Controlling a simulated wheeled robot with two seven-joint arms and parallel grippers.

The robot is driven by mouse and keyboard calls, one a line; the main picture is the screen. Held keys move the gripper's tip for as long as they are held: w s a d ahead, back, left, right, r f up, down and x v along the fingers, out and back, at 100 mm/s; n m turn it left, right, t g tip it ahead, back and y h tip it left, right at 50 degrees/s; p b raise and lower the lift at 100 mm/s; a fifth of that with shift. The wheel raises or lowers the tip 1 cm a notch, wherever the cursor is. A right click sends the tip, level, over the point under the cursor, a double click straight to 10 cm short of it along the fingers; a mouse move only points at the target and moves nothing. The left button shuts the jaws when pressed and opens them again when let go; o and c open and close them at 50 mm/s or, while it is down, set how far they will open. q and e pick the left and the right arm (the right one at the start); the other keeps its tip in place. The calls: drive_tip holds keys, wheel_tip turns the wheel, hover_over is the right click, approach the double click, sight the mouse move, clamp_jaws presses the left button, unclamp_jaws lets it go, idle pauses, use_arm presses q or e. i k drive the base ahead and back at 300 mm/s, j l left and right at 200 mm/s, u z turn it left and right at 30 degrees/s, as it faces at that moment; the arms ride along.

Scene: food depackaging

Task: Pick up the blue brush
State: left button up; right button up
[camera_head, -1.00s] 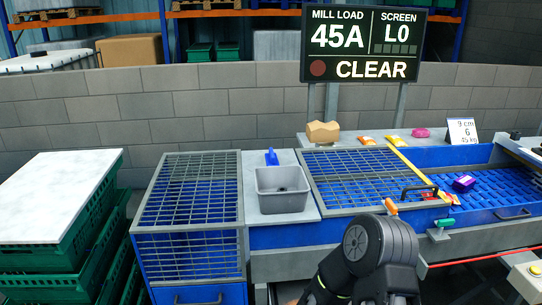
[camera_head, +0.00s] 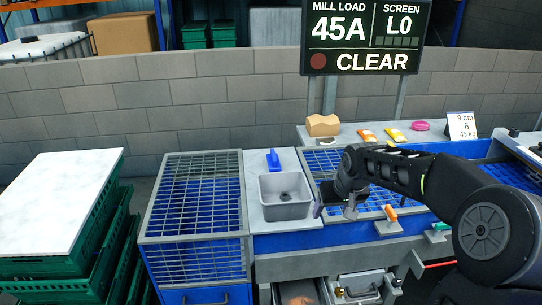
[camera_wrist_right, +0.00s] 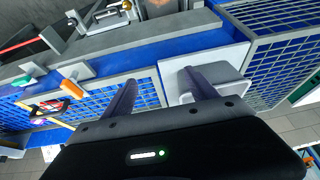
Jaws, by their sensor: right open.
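The blue brush (camera_head: 273,160) stands upright on the pale worktop, just behind the grey basin (camera_head: 285,208). I cannot make it out in the right wrist view. My right gripper (camera_head: 334,210) is over the blue grate to the right of the basin, apart from the brush and nearer to me than it. Its two fingers are spread with nothing between them, and they also show in the right wrist view (camera_wrist_right: 162,92). The basin shows beyond one finger there (camera_wrist_right: 230,78). My left gripper is not in view.
A meshed blue cage (camera_head: 190,200) stands left of the basin. A tan block (camera_head: 322,125), orange packets (camera_head: 367,136) and a pink item (camera_head: 420,126) lie on the back ledge. A sign (camera_head: 461,126) stands at the right. The space above the basin is clear.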

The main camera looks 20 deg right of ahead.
sight(273, 165)
drive_tip(key=i, duration=1.3)
